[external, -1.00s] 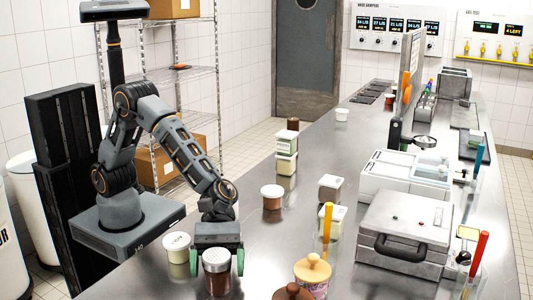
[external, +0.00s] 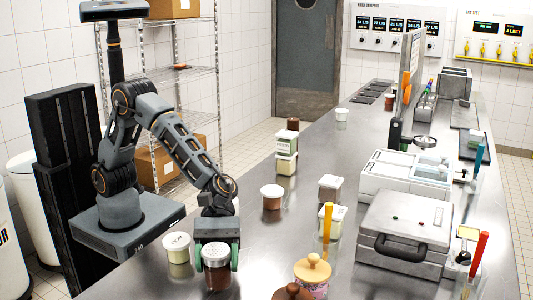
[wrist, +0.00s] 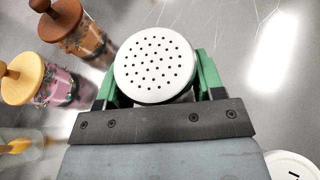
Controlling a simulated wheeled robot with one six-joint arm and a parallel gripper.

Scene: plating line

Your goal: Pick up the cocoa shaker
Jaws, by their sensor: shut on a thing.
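The cocoa shaker (external: 217,278) has a dark brown body and a pale lid, and stands upright at the near left of the steel counter. In the wrist view, its white perforated lid (wrist: 155,66) faces the camera. My gripper (external: 216,263) is shut on the shaker, with one green finger on each side of it. The wrist view shows both green fingers beside the lid. The lower body is hidden under the lid there. I cannot tell whether its base touches the counter.
A white-lidded tub (external: 177,248) stands close to the left of my gripper. Jars with wooden lids, pink (external: 312,273) and brown (external: 293,292), stand to the right. A reddish-brown tub (external: 272,197) is farther back. A grey press (external: 405,240) sits at right.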

